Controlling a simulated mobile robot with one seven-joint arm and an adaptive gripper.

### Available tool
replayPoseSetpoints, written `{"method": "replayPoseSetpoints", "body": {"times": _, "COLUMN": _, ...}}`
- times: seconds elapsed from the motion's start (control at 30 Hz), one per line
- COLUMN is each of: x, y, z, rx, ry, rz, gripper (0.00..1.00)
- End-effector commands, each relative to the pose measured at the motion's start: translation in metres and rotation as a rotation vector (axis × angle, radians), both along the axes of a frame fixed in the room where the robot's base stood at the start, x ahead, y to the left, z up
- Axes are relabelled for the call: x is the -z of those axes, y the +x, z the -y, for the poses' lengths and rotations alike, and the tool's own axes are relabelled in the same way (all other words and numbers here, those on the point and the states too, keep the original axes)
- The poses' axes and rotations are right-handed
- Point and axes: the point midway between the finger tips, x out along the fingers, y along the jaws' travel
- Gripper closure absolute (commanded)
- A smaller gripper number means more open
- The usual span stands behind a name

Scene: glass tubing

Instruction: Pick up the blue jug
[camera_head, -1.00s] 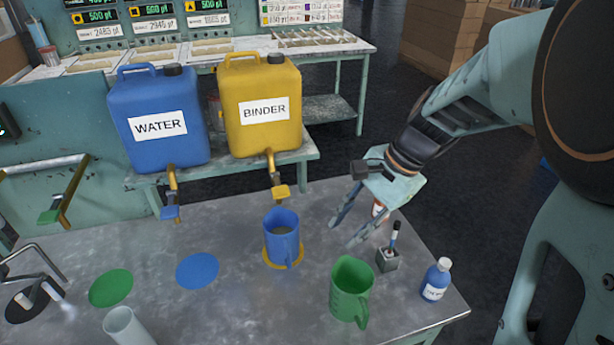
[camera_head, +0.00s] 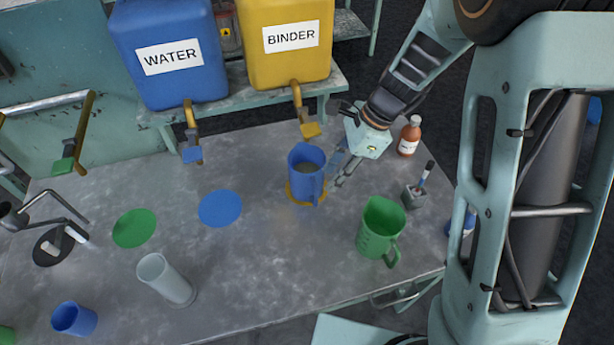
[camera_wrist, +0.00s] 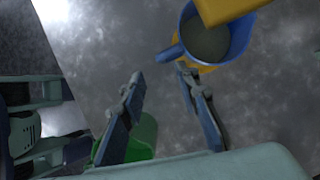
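The blue jug (camera_head: 303,180) stands upright on a yellow disc (camera_head: 292,196) on the table, below the binder tap. It has greyish contents, and its handle points toward the front right. My gripper (camera_head: 338,174) is just right of the jug, with its fingers pointing toward it. In the wrist view my gripper (camera_wrist: 160,74) is open with nothing between the fingers. There the jug (camera_wrist: 208,45) lies beyond the fingertips, its handle close to the right finger. Whether they touch I cannot tell. A yellow part hides some of the jug's rim.
A green jug (camera_head: 378,235) stands front right, near a small pen holder (camera_head: 413,197) and a brown bottle (camera_head: 409,137). The yellow binder tap (camera_head: 308,128) hangs above the blue jug. A clear cylinder (camera_head: 166,282) and a blue cup (camera_head: 74,318) stand front left.

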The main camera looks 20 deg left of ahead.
Motion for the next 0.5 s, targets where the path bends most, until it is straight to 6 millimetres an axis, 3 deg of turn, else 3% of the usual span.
{"method": "replayPoseSetpoints", "body": {"times": 0.5, "x": 0.055, "y": -0.009, "z": -0.024, "rx": -0.002, "ry": -0.001, "rz": -0.001, "gripper": 0.71}}
